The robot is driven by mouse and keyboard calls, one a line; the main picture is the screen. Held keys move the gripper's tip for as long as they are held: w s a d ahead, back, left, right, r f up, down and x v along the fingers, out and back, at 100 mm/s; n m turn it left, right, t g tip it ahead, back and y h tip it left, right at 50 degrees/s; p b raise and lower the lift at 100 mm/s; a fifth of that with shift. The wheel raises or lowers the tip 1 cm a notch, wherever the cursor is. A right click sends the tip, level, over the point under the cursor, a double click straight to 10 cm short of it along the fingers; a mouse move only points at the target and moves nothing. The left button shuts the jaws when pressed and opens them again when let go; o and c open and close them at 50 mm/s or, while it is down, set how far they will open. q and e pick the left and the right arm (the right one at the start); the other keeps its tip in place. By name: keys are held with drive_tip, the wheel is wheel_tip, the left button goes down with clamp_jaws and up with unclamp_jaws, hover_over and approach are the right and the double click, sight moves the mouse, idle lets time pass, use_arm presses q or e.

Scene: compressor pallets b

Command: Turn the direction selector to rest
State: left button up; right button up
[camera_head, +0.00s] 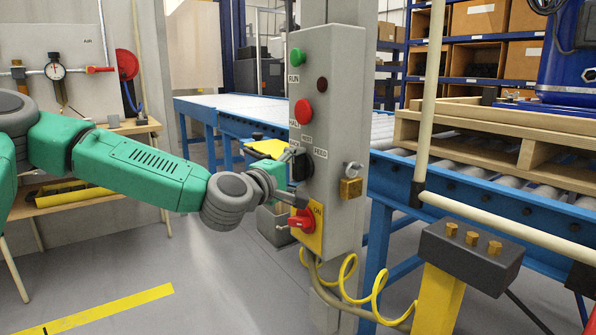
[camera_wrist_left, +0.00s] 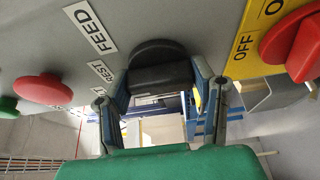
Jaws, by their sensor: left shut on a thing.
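The direction selector is a black knob (camera_head: 303,167) on the front of a grey control box (camera_head: 342,110), and it shows in the left wrist view (camera_wrist_left: 160,72). White labels reading REST (camera_wrist_left: 103,71) and FEED (camera_wrist_left: 90,27) stand beside it. My left gripper (camera_head: 292,176) reaches the box from the left. In the wrist view its two fingers (camera_wrist_left: 160,84) lie on either side of the knob's grip and are shut on it. The fingers partly hide the knob, and I cannot tell which label it points at. My right gripper is in neither view.
Above the knob are a green RUN button (camera_head: 296,57) and a red button (camera_head: 303,111). Close below is a red switch (camera_head: 301,221) on a yellow plate. A brass padlock (camera_head: 350,188) hangs on the box. A cream rail (camera_head: 500,232) crosses at right.

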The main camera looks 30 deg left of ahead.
use_arm(q)
drive_tip(key=shift+f, duration=0.35)
drive_tip(key=o, duration=1.2)
drive_tip(key=shift+a, duration=0.1)
drive_tip(key=shift+c, duration=0.2)
drive_tip(key=shift+a, duration=0.1)
drive_tip(key=shift+r, duration=0.1)
drive_tip(key=shift+s, duration=0.3)
drive_tip(key=s, duration=0.6)
drive_tip(key=shift+s, duration=0.35)
